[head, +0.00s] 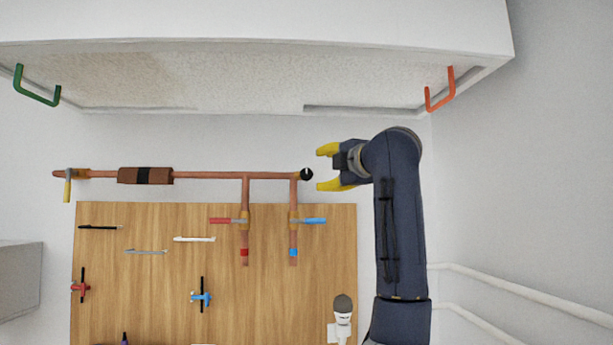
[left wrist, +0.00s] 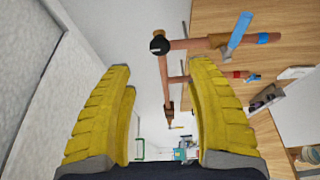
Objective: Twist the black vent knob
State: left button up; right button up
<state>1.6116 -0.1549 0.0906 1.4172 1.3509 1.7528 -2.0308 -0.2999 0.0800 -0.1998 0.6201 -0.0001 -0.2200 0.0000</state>
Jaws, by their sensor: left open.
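The black vent knob (head: 306,174) sits at the right end of the horizontal copper pipe (head: 215,175). It is round with a white mark, and also shows in the left wrist view (left wrist: 159,44), above the space between the fingertips. My left gripper (head: 320,168) has yellow fingers, spread open and empty. In the head view it is just right of the knob, fingers pointing left towards it, with a small gap visible. In the left wrist view my left gripper (left wrist: 160,68) has one finger on each side of the pipe's line. My right gripper is not in view.
Two branch pipes with a red-handled valve (head: 222,220) and a blue-handled valve (head: 314,221) run down over the wooden board (head: 150,225). Tools hang on the board. A pale box with a green handle (head: 37,87) and an orange handle (head: 440,90) spans the top.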

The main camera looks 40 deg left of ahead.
aim_at(308, 174)
pick_arm(q)
jog(key=x, duration=1.1)
jog(key=shift+a, duration=0.1)
jog(key=shift+c, duration=0.4)
grip_shut()
